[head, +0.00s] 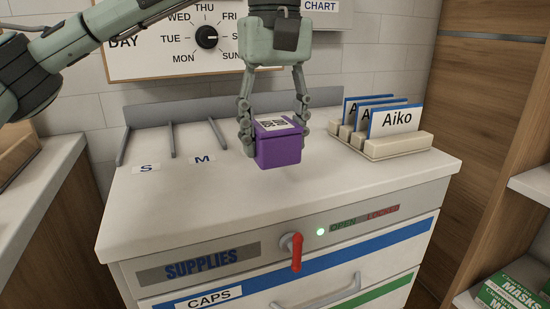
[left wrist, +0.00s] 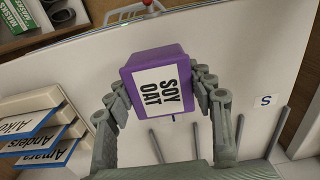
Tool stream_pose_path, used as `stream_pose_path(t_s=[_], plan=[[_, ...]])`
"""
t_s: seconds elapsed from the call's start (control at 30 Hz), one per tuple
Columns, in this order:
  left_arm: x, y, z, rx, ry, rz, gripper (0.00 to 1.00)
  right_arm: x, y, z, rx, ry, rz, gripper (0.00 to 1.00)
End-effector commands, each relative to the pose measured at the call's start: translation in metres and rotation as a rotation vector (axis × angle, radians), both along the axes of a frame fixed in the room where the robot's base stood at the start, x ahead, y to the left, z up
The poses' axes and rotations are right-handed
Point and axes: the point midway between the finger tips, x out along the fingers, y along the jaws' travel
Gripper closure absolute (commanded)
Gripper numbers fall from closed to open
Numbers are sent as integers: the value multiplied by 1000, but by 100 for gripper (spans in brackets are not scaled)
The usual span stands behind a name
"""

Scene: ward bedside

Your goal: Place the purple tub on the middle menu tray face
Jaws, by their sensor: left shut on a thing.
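My left gripper (head: 274,128) is shut on the purple tub (head: 280,152), with one finger on each side. The tub seems to hang a little above the white cabinet top (head: 180,215); a gap under it is hard to judge. A white label shows on its top; in the left wrist view the tub (left wrist: 136,62) is labelled SOY OAT. Name cards stand in beige holders (head: 400,146) to the tub's right: Aiko (head: 397,120) in front, two more behind. In the left wrist view Anders (left wrist: 30,144) is the middle card. My right gripper is out of view.
Grey upright dividers (head: 171,140) with S and M labels stand at the back left of the cabinet top. A red handle (head: 296,252) sticks out of the cabinet front. A day dial board (head: 160,55) hangs behind. The front of the top is clear.

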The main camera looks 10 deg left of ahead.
Motion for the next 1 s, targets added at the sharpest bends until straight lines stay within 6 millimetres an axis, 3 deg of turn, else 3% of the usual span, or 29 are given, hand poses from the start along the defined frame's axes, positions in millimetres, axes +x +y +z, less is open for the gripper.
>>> stream_pose_path(t_s=[0.37, 0.77, 0.8, 0.93, 1.0], plan=[[1, -1, -40, 0, 0, 0, 87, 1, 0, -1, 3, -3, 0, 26], [1, -1, -45, -1, -1, 0, 87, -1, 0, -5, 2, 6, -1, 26], [1, -1, -45, 0, 0, 0, 44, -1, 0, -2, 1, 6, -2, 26], [1, -1, -45, 0, 0, 0, 28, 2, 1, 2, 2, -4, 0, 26], [1, -1, -45, 0, 0, 0, 26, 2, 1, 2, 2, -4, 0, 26]])
